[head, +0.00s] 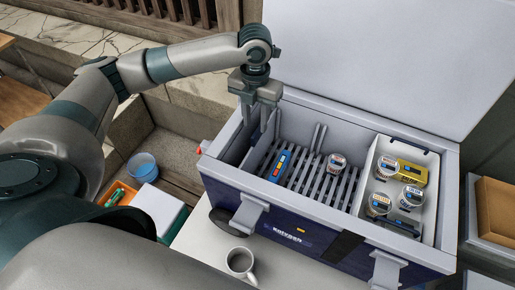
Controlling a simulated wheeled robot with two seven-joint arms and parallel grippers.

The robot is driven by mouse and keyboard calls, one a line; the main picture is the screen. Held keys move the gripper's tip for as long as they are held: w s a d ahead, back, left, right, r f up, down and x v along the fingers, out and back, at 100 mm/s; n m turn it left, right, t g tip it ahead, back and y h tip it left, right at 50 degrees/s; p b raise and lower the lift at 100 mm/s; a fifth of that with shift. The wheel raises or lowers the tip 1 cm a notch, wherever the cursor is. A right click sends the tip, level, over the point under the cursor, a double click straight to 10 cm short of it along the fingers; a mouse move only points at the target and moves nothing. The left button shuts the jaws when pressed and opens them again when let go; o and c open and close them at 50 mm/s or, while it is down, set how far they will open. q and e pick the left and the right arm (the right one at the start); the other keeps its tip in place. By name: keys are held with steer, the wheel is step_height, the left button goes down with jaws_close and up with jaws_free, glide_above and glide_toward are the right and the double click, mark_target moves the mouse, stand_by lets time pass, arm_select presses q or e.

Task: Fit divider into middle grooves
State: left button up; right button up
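The blue cooler box (300,238) stands open with its lid raised. A pale grey upright panel, which looks like the divider (261,148), stands near the left end inside the box. My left gripper (257,118) points down over the top of this panel. Its fingertips are close to the panel's upper edge, and I cannot tell whether they clasp it. Paired upright ribs that look like the middle grooves (318,138) show on the back wall, right of the gripper. The front wall's grooves are hidden. My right gripper is not in view.
A slatted rack (312,183) covers the box floor, with a blue pack (279,165) and a small tub (336,163) on it. A white tray (369,170) at right holds several tubs and a yellow box (411,174). A mug (240,262) stands in front.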

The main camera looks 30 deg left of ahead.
mark_target(257, 143)
arm_select(q)
steer(key=shift+f+p, duration=0.6)
steer(key=shift+f, duration=1.85)
steer(key=shift+d+f+p, duration=0.1)
steer(key=shift+f+p, duration=0.25)
steer(key=shift+p, duration=0.1)
step_height(257, 143, down, 4)
steer(key=shift+d+f+p, duration=0.15)
steer(key=shift+f+p, duration=0.1)
steer(key=shift+p, duration=0.85)
steer(key=shift+c, duration=0.3)
jaws_close()
